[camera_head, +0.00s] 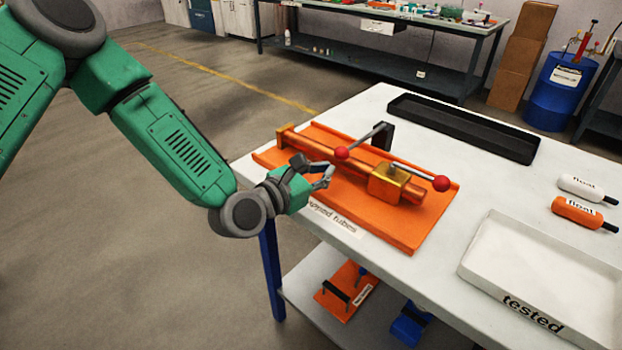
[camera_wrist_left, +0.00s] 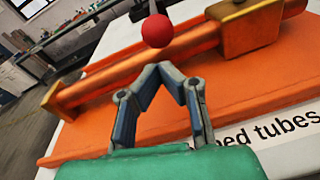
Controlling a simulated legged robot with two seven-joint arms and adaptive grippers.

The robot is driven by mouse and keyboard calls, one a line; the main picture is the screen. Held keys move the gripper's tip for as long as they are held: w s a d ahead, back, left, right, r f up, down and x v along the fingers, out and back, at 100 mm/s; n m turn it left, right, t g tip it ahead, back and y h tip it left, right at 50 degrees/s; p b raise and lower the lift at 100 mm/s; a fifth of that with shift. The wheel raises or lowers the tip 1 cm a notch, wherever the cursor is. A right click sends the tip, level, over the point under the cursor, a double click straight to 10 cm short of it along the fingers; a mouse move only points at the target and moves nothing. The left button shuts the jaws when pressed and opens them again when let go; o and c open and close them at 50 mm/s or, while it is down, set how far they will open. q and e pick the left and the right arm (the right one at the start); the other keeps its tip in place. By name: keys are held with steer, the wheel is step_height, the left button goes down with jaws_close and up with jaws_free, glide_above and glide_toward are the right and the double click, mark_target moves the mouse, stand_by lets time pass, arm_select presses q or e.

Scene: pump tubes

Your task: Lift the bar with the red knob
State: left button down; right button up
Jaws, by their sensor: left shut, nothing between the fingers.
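An orange pump fixture (camera_head: 400,232) lies on the white table, with an orange tube (camera_head: 312,148) along it and a gold block (camera_head: 388,184) near its right end. One grey bar (camera_head: 365,138) runs from a dark upright bracket to a red knob (camera_head: 342,153). A second bar (camera_head: 412,171) ends in another red knob (camera_head: 441,183) on the right. My left gripper (camera_head: 329,175) is shut and empty, just in front of the left knob. In the left wrist view, its closed fingertips (camera_wrist_left: 162,68) sit just below a red knob (camera_wrist_left: 157,31), apart from it in the picture.
A long black tray (camera_head: 465,128) lies at the table's back. A white "tested" tray (camera_head: 545,270) is at the front right, with white (camera_head: 583,187) and orange (camera_head: 580,212) floats beyond it. A lower shelf holds another orange fixture (camera_head: 346,290).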

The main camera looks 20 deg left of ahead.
arm_select(q)
steer(key=shift+w+d, duration=0.5)
steer(key=shift+d, duration=0.3)
arm_select(e)
steer(key=shift+d+f, duration=0.15)
steer(key=shift+d, duration=0.25)
arm_select(q)
steer(key=shift+a, duration=0.1)
